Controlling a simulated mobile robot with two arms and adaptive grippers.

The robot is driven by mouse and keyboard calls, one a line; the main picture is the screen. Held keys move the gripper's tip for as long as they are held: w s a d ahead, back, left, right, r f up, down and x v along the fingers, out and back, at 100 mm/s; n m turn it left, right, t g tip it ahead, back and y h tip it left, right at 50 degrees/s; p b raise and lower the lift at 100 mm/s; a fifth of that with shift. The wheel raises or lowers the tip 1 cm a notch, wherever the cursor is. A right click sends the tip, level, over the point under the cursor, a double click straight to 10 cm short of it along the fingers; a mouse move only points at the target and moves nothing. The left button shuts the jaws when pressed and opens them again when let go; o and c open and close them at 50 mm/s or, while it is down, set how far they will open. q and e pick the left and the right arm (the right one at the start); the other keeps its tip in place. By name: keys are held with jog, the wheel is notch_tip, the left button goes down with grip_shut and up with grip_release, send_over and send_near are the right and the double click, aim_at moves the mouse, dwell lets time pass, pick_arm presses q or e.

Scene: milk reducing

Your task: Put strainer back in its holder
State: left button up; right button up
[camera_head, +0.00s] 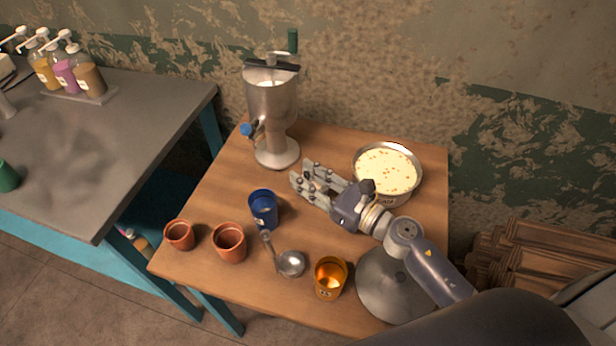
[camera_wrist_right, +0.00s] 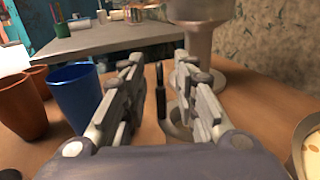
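My right gripper (camera_head: 303,176) is open and appears empty, above the table between the metal dispenser (camera_head: 272,100) and the bowl of creamy mixture. In the right wrist view its fingers (camera_wrist_right: 160,85) are spread, with the dispenser beyond them. A thin dark upright piece shows between them; I cannot tell what it is. My left gripper is out of view.
The creamy bowl (camera_head: 388,172) is at the right. A grey cone-shaped piece (camera_head: 385,290) is under my arm. A grey counter (camera_head: 120,130) stands left, across a gap.

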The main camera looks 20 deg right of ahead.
jog(key=shift+r, duration=0.15)
jog(key=shift+s+d, duration=0.15)
jog(key=shift+s, duration=0.05)
jog(key=b+v, duration=0.4)
jog(key=v, duration=0.6)
jog(key=shift+s+d, duration=0.2)
jog(key=shift+s, duration=0.1)
jog(key=shift+s+d, duration=0.25)
jog(key=shift+s, duration=0.1)
